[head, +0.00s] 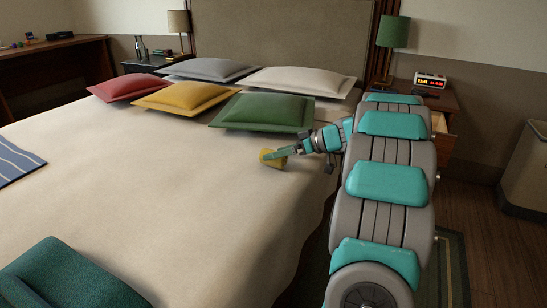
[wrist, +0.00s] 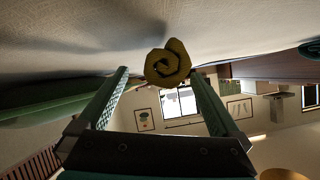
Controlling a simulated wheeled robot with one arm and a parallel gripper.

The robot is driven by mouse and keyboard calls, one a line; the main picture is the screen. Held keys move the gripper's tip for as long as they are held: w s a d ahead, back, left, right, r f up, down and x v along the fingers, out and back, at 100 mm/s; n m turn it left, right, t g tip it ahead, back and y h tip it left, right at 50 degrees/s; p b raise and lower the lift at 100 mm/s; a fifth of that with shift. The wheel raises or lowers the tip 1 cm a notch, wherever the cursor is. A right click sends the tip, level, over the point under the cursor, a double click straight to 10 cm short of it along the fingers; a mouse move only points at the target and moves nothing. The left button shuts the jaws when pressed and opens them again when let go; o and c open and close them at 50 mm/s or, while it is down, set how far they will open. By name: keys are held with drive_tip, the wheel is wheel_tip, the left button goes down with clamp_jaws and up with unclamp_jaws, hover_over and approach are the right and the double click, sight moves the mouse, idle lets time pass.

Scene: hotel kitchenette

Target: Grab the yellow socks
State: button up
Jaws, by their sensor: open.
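The yellow socks (head: 268,160) are a small rolled bundle on the bed, below the green pillow in the head view. In the wrist view the socks (wrist: 167,63) show a spiral end and sit at the fingertips, nearer the right finger. My gripper (head: 278,154) reaches over the bed from the right and is at the socks. In the wrist view my gripper (wrist: 159,76) has its fingers apart, with the socks in the line of the gap. I cannot tell whether either finger touches them.
The bed (head: 190,180) is clear around the socks. A green pillow (head: 262,112) lies just behind, beside a yellow pillow (head: 180,97). A teal folded item (head: 70,277) and a blue striped cloth (head: 15,162) lie at left. A nightstand (head: 441,101) stands beyond my arm.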

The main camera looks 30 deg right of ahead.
drive_tip(key=shift+x, duration=0.9)
drive_tip(key=c, duration=1.4)
